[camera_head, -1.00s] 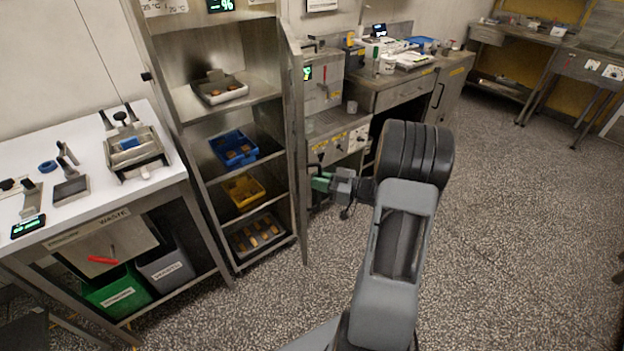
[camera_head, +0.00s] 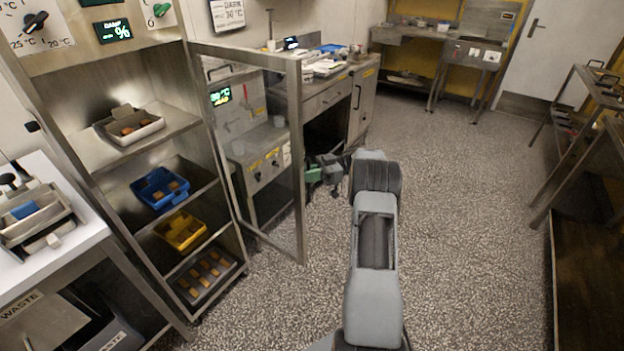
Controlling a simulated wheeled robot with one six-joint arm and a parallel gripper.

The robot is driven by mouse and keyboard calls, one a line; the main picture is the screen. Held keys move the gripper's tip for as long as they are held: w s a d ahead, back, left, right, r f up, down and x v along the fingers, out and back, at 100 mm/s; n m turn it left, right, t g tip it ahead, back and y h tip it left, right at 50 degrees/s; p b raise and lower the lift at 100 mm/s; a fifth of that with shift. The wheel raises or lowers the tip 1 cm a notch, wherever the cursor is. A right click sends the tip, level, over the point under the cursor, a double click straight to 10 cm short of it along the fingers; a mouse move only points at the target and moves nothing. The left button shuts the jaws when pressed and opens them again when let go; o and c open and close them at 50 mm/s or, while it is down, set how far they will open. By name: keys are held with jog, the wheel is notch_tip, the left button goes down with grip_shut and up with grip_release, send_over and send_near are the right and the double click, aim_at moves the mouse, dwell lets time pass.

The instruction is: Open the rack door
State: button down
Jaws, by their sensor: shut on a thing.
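The rack door (camera_head: 300,165) is a metal frame with a see-through panel, hinged on the right side of the steel rack (camera_head: 222,190). It stands swung out from the rack, which is open at the front. My gripper (camera_head: 314,176), with green fingers, is at the free right edge of the door, around mid-height. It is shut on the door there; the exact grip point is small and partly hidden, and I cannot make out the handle.
The rack holds a grey tray (camera_head: 154,129), a blue bin (camera_head: 147,196), a yellow bin (camera_head: 171,243) and a dark tray (camera_head: 188,293). A steel counter (camera_head: 322,97) stands behind the door. A white worktable (camera_head: 84,228) is at left. Speckled floor (camera_head: 460,200) is free to the right.

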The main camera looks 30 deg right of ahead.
jog(key=shift+w+d, duration=0.25)
jog(key=shift+w, duration=0.05)
jog(key=shift+r, duration=0.1)
jog(key=c, duration=1.3)
grip_release()
jog(key=shift+o, duration=0.5)
jog(key=shift+d, duration=0.1)
